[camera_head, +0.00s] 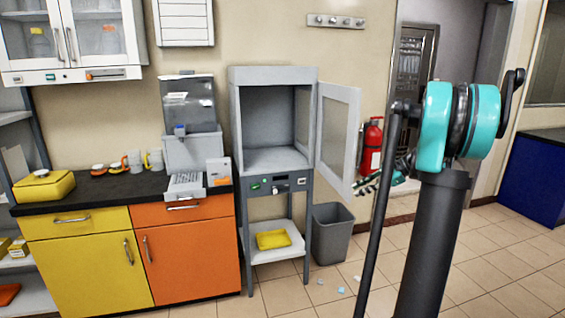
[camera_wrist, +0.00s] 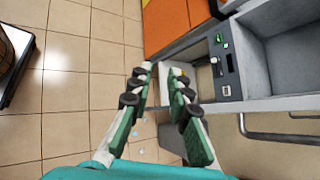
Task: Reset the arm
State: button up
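My arm stands at the right of the head view, with a dark column and teal joints. My gripper (camera_head: 374,180) shows only partly there, beside the open cabinet door and in front of the fire extinguisher. In the wrist view my gripper (camera_wrist: 160,72) has its two green-and-white fingers apart, with nothing between them. Beyond the fingertips, the wrist view shows the grey cabinet stand and the floor. Part of the gripper is hidden behind my arm in the head view.
A grey cabinet (camera_head: 273,160) has its door (camera_head: 338,135) swung open toward my arm. A grey bin (camera_head: 332,235) stands beside it, with small scraps on the floor (camera_head: 342,290). A red fire extinguisher (camera_head: 371,146) hangs behind. Yellow and orange counters (camera_head: 185,250) stand left. Tiled floor is free at right.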

jog(key=s+a+f+n+g+h, duration=0.1)
jog(key=s+a+f+n+h, duration=0.3)
jog(key=s, duration=0.4)
jog(key=s+a+f+n+h, duration=0.1)
jog(key=s+a+f+n, duration=0.2)
jog(key=s+a+f, duration=0.4)
jog(key=s+d+f+n+h, duration=0.1)
jog(key=s+f+n, duration=0.3)
jog(key=s, duration=0.4)
jog(key=s+d+f+n+t+h, duration=0.1)
jog(key=s+f+n+h, duration=0.2)
jog(key=s, duration=0.5)
jog(key=shift+s+f+n+h, duration=0.2)
jog(key=shift+f+n+h, duration=0.25)
jog(key=shift+n, duration=0.35)
